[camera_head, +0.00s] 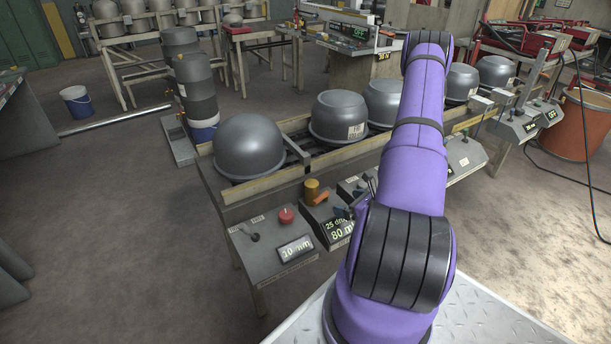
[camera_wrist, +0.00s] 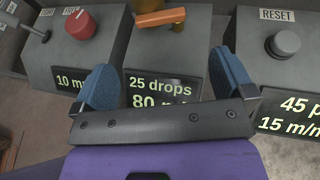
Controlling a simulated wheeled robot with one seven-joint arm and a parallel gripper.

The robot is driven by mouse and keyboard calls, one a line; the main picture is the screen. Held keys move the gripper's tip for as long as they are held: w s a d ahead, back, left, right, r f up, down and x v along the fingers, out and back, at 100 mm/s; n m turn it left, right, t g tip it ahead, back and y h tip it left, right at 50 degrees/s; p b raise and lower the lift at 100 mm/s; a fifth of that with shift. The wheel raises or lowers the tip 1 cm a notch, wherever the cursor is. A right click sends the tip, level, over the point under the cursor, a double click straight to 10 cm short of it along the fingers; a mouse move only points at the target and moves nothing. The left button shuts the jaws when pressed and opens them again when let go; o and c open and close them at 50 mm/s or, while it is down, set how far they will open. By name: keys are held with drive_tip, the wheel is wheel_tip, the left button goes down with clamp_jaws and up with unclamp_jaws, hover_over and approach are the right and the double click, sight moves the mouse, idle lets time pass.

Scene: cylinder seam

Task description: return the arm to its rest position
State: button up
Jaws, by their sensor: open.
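My gripper (camera_wrist: 165,79) is open in the wrist view, with its two blue fingertips spread wide and nothing between them. It hovers over the row of control boxes. Between the fingertips shows the box with an orange lever (camera_wrist: 160,17) and a display (camera_wrist: 160,91) with "25 drops" and a partly covered "80" line. In the head view my purple arm reaches forward over the front of the bench. Only small dark parts of the gripper show there, left of the arm, near the same box; the rest is hidden behind the arm.
A box with a red knob (camera_head: 286,215) stands left of the lever box; a RESET button (camera_wrist: 283,44) is right. Grey domed vessels (camera_head: 248,147) line the bench (camera_head: 262,183) behind. A bucket (camera_head: 76,101) stands on open floor at left. A cable (camera_head: 566,160) hangs at right.

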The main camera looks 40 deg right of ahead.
drive_tip(key=shift+w+r, duration=0.1)
drive_tip(key=w+a+r+n+g+y, duration=0.1)
drive_tip(key=w+a+r+n+y, duration=0.25)
drive_tip(key=r, duration=0.35)
drive_tip(key=w+a+r+n+y, duration=0.3)
drive_tip(key=w+a+r+n, duration=0.15)
drive_tip(key=r, duration=0.25)
drive_tip(key=a+r+n+g+y, duration=0.4)
drive_tip(key=a+r+n+g, duration=0.2)
drive_tip(key=a+r+n, duration=0.55)
drive_tip(key=s+a+r+n+g+h, duration=0.25)
drive_tip(key=s+a+r+n, duration=0.2)
drive_tip(key=r, duration=0.25)
drive_tip(key=s+a+r+n+g+h, duration=0.2)
drive_tip(key=s+a+r+n+g, duration=0.15)
drive_tip(key=a+r, duration=0.3)
drive_tip(key=s+a+r+n+t+h, duration=0.1)
drive_tip(key=s+r+n+t+h, duration=0.3)
drive_tip(key=s+r+n+h, duration=0.2)
drive_tip(key=shift+s+a+r+n+t, duration=0.3)
drive_tip(key=shift+s+r+n, duration=0.85)
drive_tip(key=shift+s+r, duration=0.8)
drive_tip(key=shift+w+r, duration=0.1)
drive_tip(key=shift+w, duration=0.05)
